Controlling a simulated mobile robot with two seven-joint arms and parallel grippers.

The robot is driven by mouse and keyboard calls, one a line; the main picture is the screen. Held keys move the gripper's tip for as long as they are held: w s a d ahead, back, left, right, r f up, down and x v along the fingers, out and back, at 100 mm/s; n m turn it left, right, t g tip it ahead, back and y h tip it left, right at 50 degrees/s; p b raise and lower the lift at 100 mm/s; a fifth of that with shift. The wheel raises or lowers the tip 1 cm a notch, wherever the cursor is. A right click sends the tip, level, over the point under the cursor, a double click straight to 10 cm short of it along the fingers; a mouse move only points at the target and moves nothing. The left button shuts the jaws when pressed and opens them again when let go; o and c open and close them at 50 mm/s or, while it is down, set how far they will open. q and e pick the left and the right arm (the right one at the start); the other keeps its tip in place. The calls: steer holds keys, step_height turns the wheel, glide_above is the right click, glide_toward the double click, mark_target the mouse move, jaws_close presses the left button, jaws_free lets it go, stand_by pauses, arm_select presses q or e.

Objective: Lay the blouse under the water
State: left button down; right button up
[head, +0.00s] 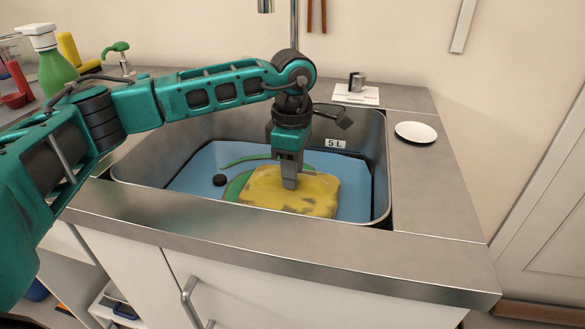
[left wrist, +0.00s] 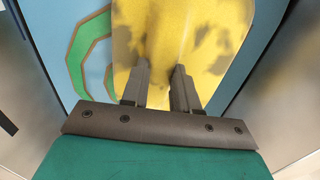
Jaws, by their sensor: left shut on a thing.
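The blouse (head: 318,198) is a yellow folded bundle with darker grey patches, in the steel sink (head: 383,150). It lies at the near middle of the blue area (head: 200,165) in the sink; I cannot tell whether its top is under the water. My left gripper (head: 289,184) points straight down at the blouse and is shut on it. In the left wrist view the yellow cloth (left wrist: 205,40) shows beyond and between the two fingers (left wrist: 164,76). The fingertips' exact hold is hard to see. My right gripper is not in view.
A round black piece (head: 219,180) and a green curved band (head: 245,160) show left of the blouse. A "5 L" label (head: 335,144) is on the sink's back wall. A white dish (head: 416,132) sits on the right counter. A green spray bottle (head: 52,62) stands back left.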

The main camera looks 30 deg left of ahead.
arm_select(q)
steer(key=shift+f+b, duration=0.55)
steer(key=shift+f, duration=0.3)
stand_by(0.3)
steer(key=c, duration=0.8)
jaws_free()
step_height(320, 180, up, 13)
steer(key=shift+p, duration=1.25)
